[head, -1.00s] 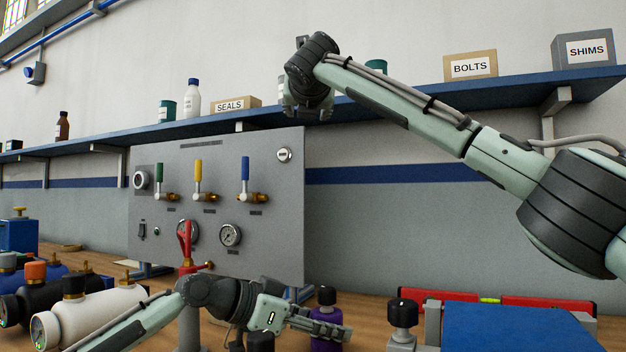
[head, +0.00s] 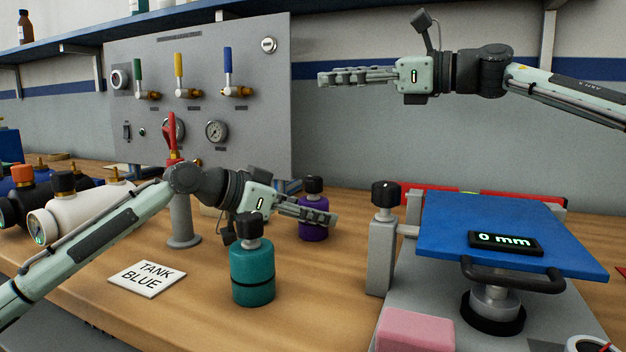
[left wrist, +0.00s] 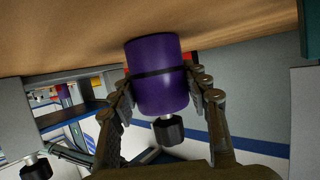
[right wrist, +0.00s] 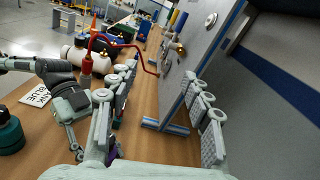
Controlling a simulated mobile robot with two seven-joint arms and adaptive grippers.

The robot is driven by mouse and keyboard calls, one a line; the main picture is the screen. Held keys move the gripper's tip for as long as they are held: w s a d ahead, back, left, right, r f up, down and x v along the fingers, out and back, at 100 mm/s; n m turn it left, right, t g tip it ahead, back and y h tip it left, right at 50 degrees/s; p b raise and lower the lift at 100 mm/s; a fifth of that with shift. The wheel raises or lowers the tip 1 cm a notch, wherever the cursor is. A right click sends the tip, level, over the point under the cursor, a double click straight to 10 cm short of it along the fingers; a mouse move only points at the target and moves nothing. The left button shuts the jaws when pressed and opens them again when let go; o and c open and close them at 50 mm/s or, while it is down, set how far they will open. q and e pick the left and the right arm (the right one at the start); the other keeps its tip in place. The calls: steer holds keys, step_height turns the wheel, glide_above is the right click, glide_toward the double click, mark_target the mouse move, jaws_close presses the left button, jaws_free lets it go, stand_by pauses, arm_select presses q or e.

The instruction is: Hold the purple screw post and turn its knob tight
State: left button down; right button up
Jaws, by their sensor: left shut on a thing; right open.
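The purple screw post (head: 314,220) stands on the wooden bench with its black knob (head: 312,186) on top. My left gripper (head: 325,216) is shut around the post's body. In the left wrist view the post (left wrist: 162,88) sits between both fingers, and its knob (left wrist: 168,130) is free of them. My right gripper (head: 330,77) is open and empty, raised above and slightly right of the post, in front of the wall. In the right wrist view its fingers (right wrist: 160,120) are spread wide, and a bit of purple (right wrist: 113,156) shows low beside the left finger.
A teal screw post (head: 252,270) stands in front of the purple one. A lift with a blue platform (head: 490,225) and a post with a black knob (head: 384,205) are to the right. The valve panel (head: 200,95) is behind left. A TANK BLUE card (head: 147,278) lies on the bench.

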mark_target(317, 178)
steer(key=s+d+f+g+h, duration=0.2)
steer(key=d+f, duration=0.1)
steer(key=f, duration=0.3)
steer(key=s+d+f+g+h, duration=0.1)
steer(key=s+d+f+g, duration=0.15)
steer(key=f, duration=0.45)
steer(key=shift+t, duration=0.45)
steer(key=x, duration=1.1)
steer(key=shift+s+a+f, duration=0.1)
steer(key=shift+a+f, duration=0.2)
steer(key=shift+f, duration=0.05)
steer(key=shift+c, duration=0.4)
jaws_close()
